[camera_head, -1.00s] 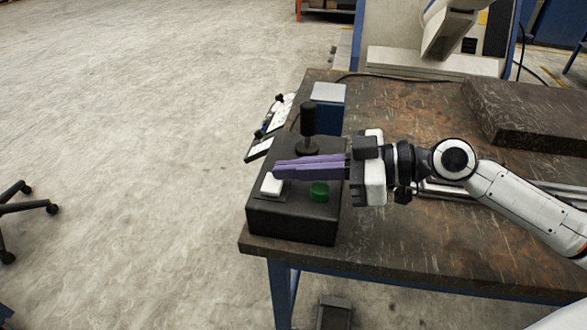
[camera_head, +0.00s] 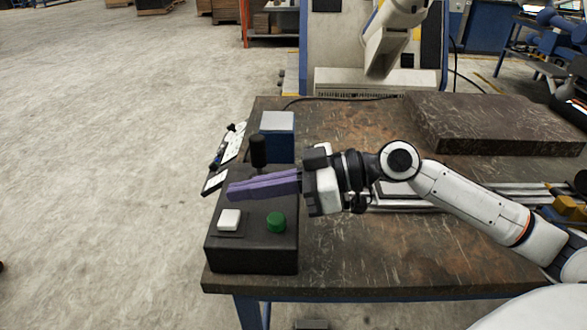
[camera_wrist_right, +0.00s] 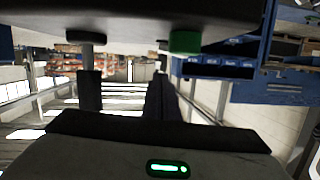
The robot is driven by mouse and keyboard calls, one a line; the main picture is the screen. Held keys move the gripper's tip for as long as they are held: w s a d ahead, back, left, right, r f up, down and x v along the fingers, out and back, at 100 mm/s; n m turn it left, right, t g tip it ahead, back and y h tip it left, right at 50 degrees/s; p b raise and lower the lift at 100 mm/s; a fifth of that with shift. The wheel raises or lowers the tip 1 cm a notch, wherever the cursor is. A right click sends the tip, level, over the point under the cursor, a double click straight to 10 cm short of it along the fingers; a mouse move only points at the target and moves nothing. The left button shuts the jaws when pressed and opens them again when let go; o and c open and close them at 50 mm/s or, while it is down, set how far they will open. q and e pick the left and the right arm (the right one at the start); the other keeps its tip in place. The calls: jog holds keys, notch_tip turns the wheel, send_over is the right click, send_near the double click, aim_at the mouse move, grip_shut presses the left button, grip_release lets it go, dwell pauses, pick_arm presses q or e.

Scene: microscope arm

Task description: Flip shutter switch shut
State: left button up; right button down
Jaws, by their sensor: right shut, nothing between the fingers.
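A dark control box (camera_head: 250,255) stands at the near left corner of the table. On its top are a white rocker-like switch (camera_head: 229,219), a green round button (camera_head: 276,222) and a black upright knob (camera_head: 258,152). No label tells which is the shutter switch, and I cannot tell which way the white one is tipped. My right gripper (camera_head: 232,189) has purple fingers, shut and empty. They point left across the box, between the white switch and the black knob in the picture, apart from the white switch. The green button also shows in the wrist view (camera_wrist_right: 186,41). My left gripper is out of view.
A blue box with a pale top (camera_head: 279,135) stands behind the control box. White panels (camera_head: 215,181) stick out at its left edge. A dark slab (camera_head: 490,122) lies at the back right. The table (camera_head: 370,255) is bare at the front.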

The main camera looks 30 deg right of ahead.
jog(key=shift+s+d+r+b, duration=0.2)
jog(key=shift+d+r+b, duration=0.1)
jog(key=shift+d, duration=0.2)
jog(key=shift+s+d+r+b, duration=0.2)
jog(key=shift+d+r+b, duration=0.05)
jog(key=shift+d, duration=0.2)
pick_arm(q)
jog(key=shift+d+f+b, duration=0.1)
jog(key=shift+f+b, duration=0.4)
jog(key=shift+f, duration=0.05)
pick_arm(e)
jog(key=v, duration=0.8)
jog(key=shift+r, duration=0.25)
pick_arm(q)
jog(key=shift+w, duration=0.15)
pick_arm(e)
jog(key=shift+w, duration=0.1)
